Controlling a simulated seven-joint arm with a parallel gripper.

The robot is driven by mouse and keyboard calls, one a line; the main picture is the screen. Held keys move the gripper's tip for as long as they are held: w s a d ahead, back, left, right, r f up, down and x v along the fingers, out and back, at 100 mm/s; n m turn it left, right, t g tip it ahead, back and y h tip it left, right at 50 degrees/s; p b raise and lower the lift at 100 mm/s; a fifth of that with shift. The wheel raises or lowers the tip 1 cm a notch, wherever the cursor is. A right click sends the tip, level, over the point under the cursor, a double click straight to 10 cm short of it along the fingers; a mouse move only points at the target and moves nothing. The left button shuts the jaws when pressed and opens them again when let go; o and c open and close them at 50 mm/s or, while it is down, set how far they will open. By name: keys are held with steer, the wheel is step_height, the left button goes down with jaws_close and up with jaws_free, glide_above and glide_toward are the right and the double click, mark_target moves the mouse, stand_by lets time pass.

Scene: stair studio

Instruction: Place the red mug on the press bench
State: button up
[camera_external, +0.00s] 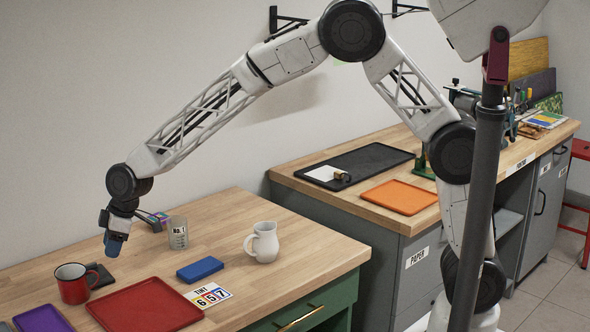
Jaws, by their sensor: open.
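The red mug (73,285) stands upright on the wooden top of the green-fronted bench, at its left end. Its rim is dark and its handle points right. My gripper (114,243) is above the bench, to the right of and higher in the picture than the mug, apart from it. It points down, is open, and shows blue at its tip; the gap between its fingers is hard to see. The grey bench (294,171) at the right has a wooden top with press-like equipment (465,98) at its far end, partly hidden by my arm. I take it as the press bench.
Near the mug are a red tray (146,307), a purple tray (42,319), a blue block (200,269), a white pitcher (265,243) and a grey cup (178,234). The grey bench holds a black tray (382,157) and an orange tray (400,197).

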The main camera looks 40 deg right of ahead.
mark_target(98, 279)
steer(key=a+f, duration=0.1)
steer(key=a, duration=0.1)
steer(key=shift+s+a+f, duration=0.15)
steer(key=shift+a+f, duration=0.2)
steer(key=shift+a, duration=0.05)
steer(key=shift+x, duration=1.3)
steer(key=shift+x, duration=2.6)
jaws_close()
